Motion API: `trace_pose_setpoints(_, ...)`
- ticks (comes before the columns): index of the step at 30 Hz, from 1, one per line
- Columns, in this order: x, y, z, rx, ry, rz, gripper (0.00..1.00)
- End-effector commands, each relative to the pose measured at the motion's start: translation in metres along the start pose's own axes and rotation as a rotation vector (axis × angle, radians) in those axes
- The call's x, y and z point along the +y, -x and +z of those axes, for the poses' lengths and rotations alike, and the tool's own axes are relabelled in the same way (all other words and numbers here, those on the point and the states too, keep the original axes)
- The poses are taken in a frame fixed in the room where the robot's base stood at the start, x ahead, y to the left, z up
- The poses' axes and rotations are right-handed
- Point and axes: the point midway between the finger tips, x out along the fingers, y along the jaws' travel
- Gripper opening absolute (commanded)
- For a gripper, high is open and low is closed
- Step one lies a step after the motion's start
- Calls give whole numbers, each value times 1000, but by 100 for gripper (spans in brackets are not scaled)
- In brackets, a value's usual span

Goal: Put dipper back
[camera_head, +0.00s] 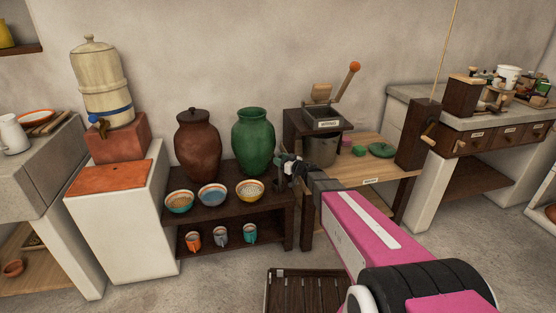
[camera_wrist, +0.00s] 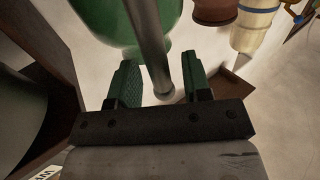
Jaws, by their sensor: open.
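A grey metal rod (camera_wrist: 150,45), which looks like the dipper's handle, stands between the two green finger pads of my open gripper (camera_wrist: 160,82) in the wrist view. Its rounded end lies near the fingertips, and a gap shows on each side. In the head view, my gripper (camera_head: 290,164) is at the right end of the dark bench (camera_head: 218,213), just right of the green jar (camera_head: 254,140). A thin upright shape (camera_head: 281,178) stands under the gripper there; its bowl and lower part are hard to make out.
A lidded brown jar (camera_head: 197,142) stands left of the green jar. Several bowls, among them a yellow one (camera_head: 250,190), line the bench front, with mugs on the shelf below. A grey pot (camera_head: 320,150) under a wooden press stands close right of my gripper.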

Motion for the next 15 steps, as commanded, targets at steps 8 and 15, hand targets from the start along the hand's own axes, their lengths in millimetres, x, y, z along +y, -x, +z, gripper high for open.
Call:
trace_pose_setpoints(8,-2,60,-1,-1,0,3,45)
trace_pose_setpoints(15,-1,91,0,-1,0,1,45)
